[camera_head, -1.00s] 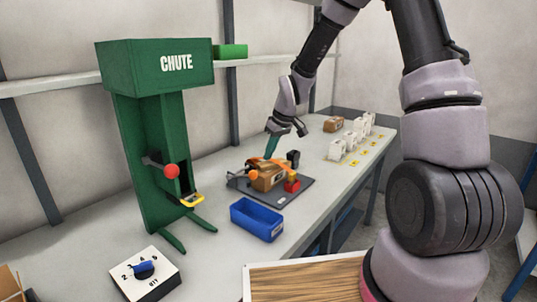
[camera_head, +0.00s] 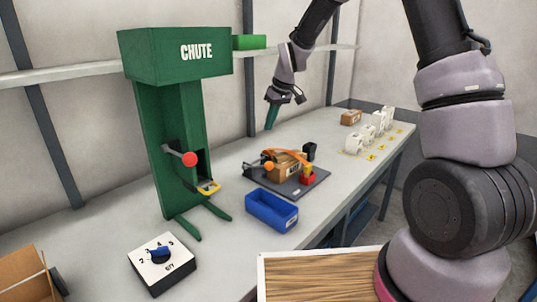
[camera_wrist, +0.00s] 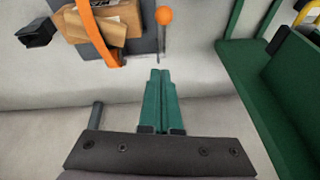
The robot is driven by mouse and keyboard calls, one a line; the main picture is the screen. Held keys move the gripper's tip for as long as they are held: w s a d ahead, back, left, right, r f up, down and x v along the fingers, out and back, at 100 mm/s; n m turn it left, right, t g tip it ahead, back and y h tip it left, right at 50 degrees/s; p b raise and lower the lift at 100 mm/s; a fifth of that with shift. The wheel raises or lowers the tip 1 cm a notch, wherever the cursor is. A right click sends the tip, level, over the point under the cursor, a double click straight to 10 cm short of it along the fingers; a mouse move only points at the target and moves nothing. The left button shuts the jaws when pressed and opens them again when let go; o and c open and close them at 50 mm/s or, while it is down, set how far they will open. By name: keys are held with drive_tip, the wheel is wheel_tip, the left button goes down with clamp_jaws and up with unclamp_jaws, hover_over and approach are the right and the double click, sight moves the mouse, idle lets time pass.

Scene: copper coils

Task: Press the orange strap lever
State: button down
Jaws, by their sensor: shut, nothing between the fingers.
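The strap lever is a thin rod with an orange ball knob (camera_head: 269,166), on the left side of a dark fixture plate (camera_head: 314,183). An orange strap (camera_head: 291,154) runs over a brown box (camera_head: 281,167) on that plate. In the wrist view, the orange knob (camera_wrist: 165,15) and its rod stand just beyond my fingertips, with a gap between. My gripper (camera_head: 269,127) has green fingers, closed together and empty, pointing down behind and above the fixture. The closed fingers also show in the wrist view (camera_wrist: 160,73). The strap (camera_wrist: 93,32) is up and left of them.
A green chute stand (camera_head: 171,145) with a red ball handle (camera_head: 190,159) is left of the fixture. A blue bin (camera_head: 272,210) lies in front. A dial box (camera_head: 162,264) is at lower left. White items (camera_head: 367,135) and another box (camera_head: 351,117) are farther right.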

drive_tip(key=shift+w+a+r, duration=0.1)
drive_tip(key=shift+a+r, duration=0.05)
drive_tip(key=shift+r, duration=0.05)
drive_tip(key=shift+f, duration=0.15)
wheel_tip(320, 180, down, 11)
drive_tip(key=shift+s+a+f, duration=0.2)
drive_tip(key=shift+s+a, duration=0.1)
drive_tip(key=shift+a, duration=0.15)
idle(0.4)
